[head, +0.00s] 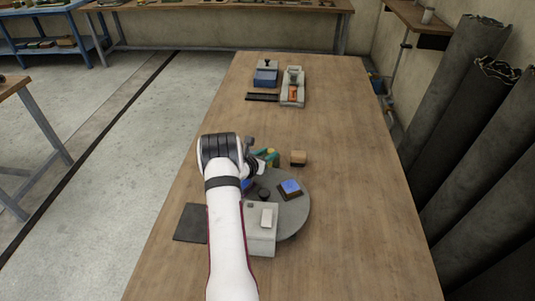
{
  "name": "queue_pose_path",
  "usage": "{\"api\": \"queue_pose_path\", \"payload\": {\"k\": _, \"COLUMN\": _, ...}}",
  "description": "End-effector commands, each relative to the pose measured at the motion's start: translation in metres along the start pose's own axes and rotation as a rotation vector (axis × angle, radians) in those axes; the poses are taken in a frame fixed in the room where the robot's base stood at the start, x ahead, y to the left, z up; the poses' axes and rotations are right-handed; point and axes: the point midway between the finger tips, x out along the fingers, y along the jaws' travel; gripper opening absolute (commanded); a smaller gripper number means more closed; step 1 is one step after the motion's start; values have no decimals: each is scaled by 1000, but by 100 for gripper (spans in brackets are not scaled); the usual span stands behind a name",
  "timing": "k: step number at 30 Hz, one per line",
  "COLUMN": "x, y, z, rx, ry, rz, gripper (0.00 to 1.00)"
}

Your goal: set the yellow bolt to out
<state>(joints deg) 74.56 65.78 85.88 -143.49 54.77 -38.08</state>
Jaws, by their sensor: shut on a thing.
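The yellow bolt (261,153) shows as a small yellow patch beside a teal-green part, just beyond the round grey plate. My gripper (257,168) is at it, reaching in from the left, and is shut on it. My own wrist hides much of the bolt and its mount, so I cannot tell how far in or out the bolt sits.
The round grey plate (299,213) carries a blue-topped block (290,187) and a black knob (264,193). A pale box with a switch (262,240) stands in front, a dark mat (190,223) left. A wooden block (298,158) is right of my gripper. The table's right side is clear.

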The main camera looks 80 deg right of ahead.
Motion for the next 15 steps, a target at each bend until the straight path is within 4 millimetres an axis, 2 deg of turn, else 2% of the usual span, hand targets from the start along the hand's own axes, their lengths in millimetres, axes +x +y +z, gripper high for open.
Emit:
{"api": "queue_pose_path", "payload": {"k": 4, "x": 3, "y": 1, "z": 1, "rx": 1, "ry": -1, "rz": -1, "gripper": 0}}
{"api": "queue_pose_path", "payload": {"k": 10, "x": 25, "y": 11, "z": 10, "rx": 1, "ry": -1, "rz": 0, "gripper": 0}}
{"api": "queue_pose_path", "payload": {"k": 15, "x": 28, "y": 13, "z": 12, "rx": -1, "ry": 0, "rz": 1, "gripper": 0}}
